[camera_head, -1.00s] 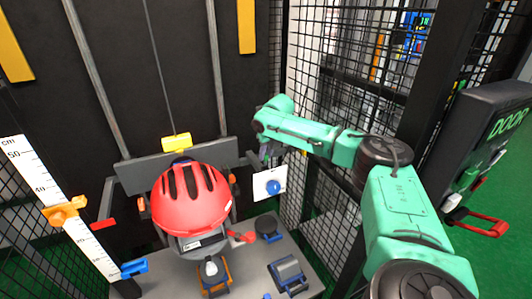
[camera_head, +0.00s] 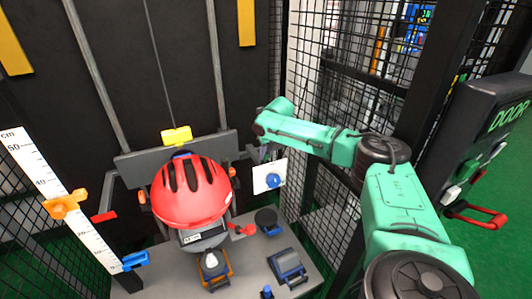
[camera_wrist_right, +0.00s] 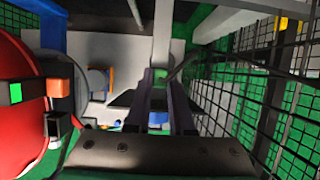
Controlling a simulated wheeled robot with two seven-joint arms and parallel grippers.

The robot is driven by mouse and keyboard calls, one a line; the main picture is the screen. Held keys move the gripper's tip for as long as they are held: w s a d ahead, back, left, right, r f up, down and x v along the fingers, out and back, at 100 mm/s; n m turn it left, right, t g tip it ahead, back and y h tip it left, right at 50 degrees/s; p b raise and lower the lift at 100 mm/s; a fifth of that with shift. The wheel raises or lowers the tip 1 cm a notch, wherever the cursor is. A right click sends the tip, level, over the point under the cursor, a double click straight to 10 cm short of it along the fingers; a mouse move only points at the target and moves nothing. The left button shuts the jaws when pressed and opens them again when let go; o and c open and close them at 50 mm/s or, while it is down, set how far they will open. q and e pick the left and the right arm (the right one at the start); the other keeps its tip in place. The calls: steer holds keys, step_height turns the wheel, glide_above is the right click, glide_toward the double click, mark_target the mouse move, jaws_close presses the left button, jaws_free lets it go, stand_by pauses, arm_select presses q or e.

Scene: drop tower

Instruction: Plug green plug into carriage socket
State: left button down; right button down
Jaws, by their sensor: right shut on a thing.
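My right gripper (camera_wrist_right: 160,100) points away from the camera in the right wrist view. Its two dark fingers are shut on a small green plug (camera_wrist_right: 161,72) at their tips. A dark cable runs up and right from near it. In the head view my right gripper (camera_head: 264,152) is beside the right end of the carriage's grey crossbar (camera_head: 134,166), and the plug cannot be made out. The carriage stands behind a red helmet (camera_head: 180,205). I cannot make out its socket. My left gripper is out of view.
A white plate with a blue button (camera_head: 273,180) is just below my right gripper. A grey bench (camera_head: 245,272) holds several small devices. Wire mesh (camera_head: 322,80) stands close on the right. A ruler with an orange slider (camera_head: 64,205) is at left.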

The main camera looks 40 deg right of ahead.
steer(key=shift+f+p, duration=0.2)
steer(key=shift+p, duration=0.2)
steer(key=c, duration=0.7)
jaws_free()
steer(key=shift+f, duration=0.1)
steer(key=d+p+v, duration=0.1)
steer(key=p+v, duration=0.6)
steer(key=p, duration=0.2)
steer(key=shift+a+r+p, duration=0.25)
steer(key=shift+a+p, duration=0.1)
steer(key=shift+a, duration=0.2)
steer(key=shift+s, duration=0.15)
